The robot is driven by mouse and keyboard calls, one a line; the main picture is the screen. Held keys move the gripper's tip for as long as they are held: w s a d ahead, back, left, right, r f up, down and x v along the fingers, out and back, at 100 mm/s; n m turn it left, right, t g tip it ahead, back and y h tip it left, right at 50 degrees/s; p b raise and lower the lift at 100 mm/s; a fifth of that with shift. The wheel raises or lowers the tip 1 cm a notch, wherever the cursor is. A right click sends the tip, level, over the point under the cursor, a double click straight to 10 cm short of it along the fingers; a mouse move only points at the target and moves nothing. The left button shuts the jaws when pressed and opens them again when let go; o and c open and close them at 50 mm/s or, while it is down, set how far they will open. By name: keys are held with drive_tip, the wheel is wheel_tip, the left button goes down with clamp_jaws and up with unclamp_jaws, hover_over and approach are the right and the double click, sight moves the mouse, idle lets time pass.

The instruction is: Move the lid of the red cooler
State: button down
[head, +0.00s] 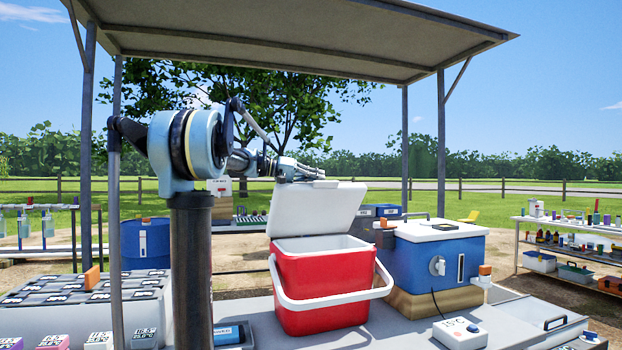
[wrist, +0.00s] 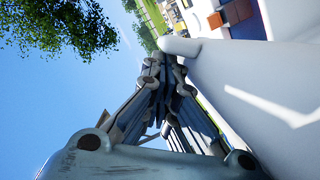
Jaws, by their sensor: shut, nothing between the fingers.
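The red cooler (head: 322,289) stands on the grey table in the middle of the head view, its white handle hanging at the front. Its white lid (head: 318,208) is tilted up, open at the back, with the cooler's white rim showing below. My gripper (head: 318,172) is shut and empty at the lid's upper edge, behind its top left part. In the wrist view the closed fingers (wrist: 165,58) lie right beside the white lid (wrist: 260,95), which fills the right side. I cannot tell whether they touch it.
A blue cooler with a white lid (head: 437,262) stands close on the right on a wooden block. A white thermometer box (head: 460,333) lies in front of it. Grey cases (head: 90,305) fill the left. A roof (head: 300,35) hangs above my arm.

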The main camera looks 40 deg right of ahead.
idle(0.4)
drive_tip(key=w+r, duration=0.1)
drive_tip(key=w+d+r, duration=0.1)
drive_tip(key=w, duration=0.1)
drive_tip(key=shift+w+r, duration=0.2)
drive_tip(key=shift+r, duration=0.1)
drive_tip(key=v, duration=1)
drive_tip(key=shift+s+f, duration=0.15)
